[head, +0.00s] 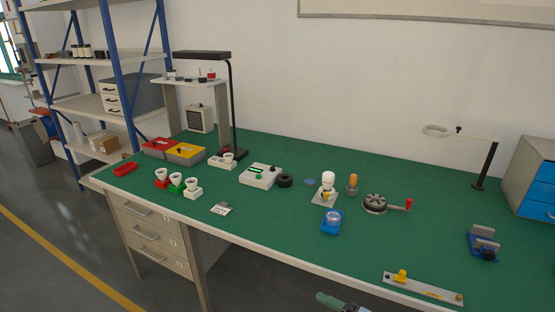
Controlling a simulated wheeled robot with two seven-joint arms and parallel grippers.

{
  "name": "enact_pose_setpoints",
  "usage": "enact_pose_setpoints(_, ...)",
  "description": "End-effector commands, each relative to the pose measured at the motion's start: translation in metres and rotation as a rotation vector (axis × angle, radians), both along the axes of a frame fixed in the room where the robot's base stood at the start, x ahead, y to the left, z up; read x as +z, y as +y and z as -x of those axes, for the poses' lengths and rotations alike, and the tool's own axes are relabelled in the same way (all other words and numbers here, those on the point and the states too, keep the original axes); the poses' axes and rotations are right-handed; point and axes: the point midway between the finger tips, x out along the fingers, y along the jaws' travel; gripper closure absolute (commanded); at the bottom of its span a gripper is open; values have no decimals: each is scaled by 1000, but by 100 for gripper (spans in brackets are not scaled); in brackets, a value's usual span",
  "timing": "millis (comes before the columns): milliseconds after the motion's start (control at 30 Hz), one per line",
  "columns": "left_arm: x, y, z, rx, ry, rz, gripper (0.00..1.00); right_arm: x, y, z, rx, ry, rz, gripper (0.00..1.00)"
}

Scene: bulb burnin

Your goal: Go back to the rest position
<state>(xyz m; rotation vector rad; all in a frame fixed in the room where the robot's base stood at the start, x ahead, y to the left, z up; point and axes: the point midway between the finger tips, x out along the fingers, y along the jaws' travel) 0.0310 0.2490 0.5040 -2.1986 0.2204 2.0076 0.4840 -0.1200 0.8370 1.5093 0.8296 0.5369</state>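Neither of my grippers can be made out in the head view. A small grey-green and dark part (340,302) is cut off by the bottom edge, in front of the workbench; I cannot tell what it is. The green-topped workbench (290,228) fills the middle. On it stand a white bulb in a holder (328,183), an orange-topped piece (352,184), a blue device (332,221), a control box (260,175) and three cups on red, green and white bases (176,184). Nothing is seen held.
Red and yellow bins (185,152) and a black lamp (233,110) stand at the back left. A crank wheel (375,203), a blue vise (484,244), a metal strip (422,288) and a blue drawer cabinet (538,182) are at right. The bench's front middle is mostly clear.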

Motion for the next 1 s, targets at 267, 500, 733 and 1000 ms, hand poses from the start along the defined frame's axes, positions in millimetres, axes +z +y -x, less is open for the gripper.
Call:
enact_pose_setpoints(267,-4,0,3,0,6,-1,64,-177,-84,94,-660,669,-235,29)
enact_pose_setpoints(500,-6,0,1,0,3,-1,64,-282,-123,239,-1117,1116,-329,29)
enact_pose_setpoints(733,-7,0,-1,0,0,-1,64,-331,-132,383,-1476,1447,-363,29)
enact_pose_setpoints(1000,-7,0,-2,0,-2,-1,64,-341,-129,452,-1645,1591,-369,29)
